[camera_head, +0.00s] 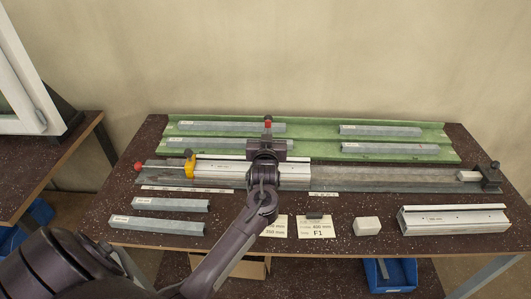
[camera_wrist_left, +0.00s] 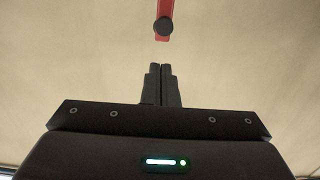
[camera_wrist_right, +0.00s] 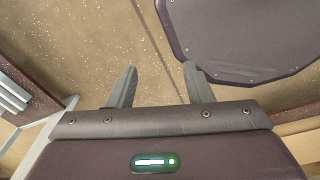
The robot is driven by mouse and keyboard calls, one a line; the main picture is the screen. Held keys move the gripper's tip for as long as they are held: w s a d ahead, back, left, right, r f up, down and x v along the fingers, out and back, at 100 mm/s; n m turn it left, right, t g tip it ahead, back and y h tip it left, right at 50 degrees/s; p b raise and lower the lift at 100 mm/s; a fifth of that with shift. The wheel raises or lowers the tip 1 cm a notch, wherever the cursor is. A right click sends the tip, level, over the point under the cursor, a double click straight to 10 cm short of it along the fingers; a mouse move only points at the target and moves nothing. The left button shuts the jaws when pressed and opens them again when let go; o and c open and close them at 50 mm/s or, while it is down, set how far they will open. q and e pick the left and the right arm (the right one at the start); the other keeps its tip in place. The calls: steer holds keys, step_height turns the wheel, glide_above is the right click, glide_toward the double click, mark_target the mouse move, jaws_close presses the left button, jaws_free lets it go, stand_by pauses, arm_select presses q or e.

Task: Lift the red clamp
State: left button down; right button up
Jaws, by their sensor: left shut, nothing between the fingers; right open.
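A red piece with a dark round end (camera_wrist_left: 164,20), likely part of the red clamp, shows at the top of the left wrist view, past my left fingertips and apart from them. In the head view a small red part (camera_head: 268,122) shows just beyond my left gripper (camera_head: 268,134), which hides whatever is behind it. The left gripper (camera_wrist_left: 161,68) is shut and empty, over the middle of the bench. My right gripper (camera_wrist_right: 158,78) is open and empty in its own wrist view, over a speckled surface. It is not in the head view.
A yellow clamp (camera_head: 189,164) sits on the long grey rail (camera_head: 400,180), with a red knob (camera_head: 138,166) at its left end. Green racks (camera_head: 310,132) with grey profiles lie behind. A white block (camera_head: 367,226) and a silver profile (camera_head: 455,220) are in front.

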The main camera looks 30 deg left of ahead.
arm_select(q)
steer(key=s+d+f+m+g+h+b, duration=0.1)
steer(key=s+d+f+m+g+h, duration=0.1)
steer(key=s+d+f+h, duration=0.35)
steer(key=s+d+f+m+g+h+b, duration=0.1)
steer(key=s+d+f+m+g+h, duration=0.15)
steer(key=s+d, duration=0.6)
steer(key=s+d+f+m+g+h, duration=0.1)
steer(key=s+d+m+g, duration=0.15)
steer(key=s, duration=0.55)
steer(key=s+d+f+m+g, duration=0.15)
steer(key=s+g, duration=0.25)
steer(key=s, duration=0.5)
step_height(320, 180, down, 32)
steer(key=s+r+g, duration=0.1)
steer(key=s+g, duration=0.1)
arm_select(e)
steer(key=shift+w+a+f, duration=0.25)
steer(key=shift+w+f, duration=0.15)
steer(key=shift+f, duration=0.1)
steer(key=shift+w+a+f, duration=0.2)
steer(key=shift+w+f, duration=0.2)
steer(key=shift+f, duration=0.1)
arm_select(q)
steer(key=s+a+f, duration=0.3)
steer(key=s+f, duration=1.4)
steer(key=s, duration=0.2)
steer(key=shift+g, duration=0.4)
arm_select(e)
steer(key=shift+d, duration=0.1)
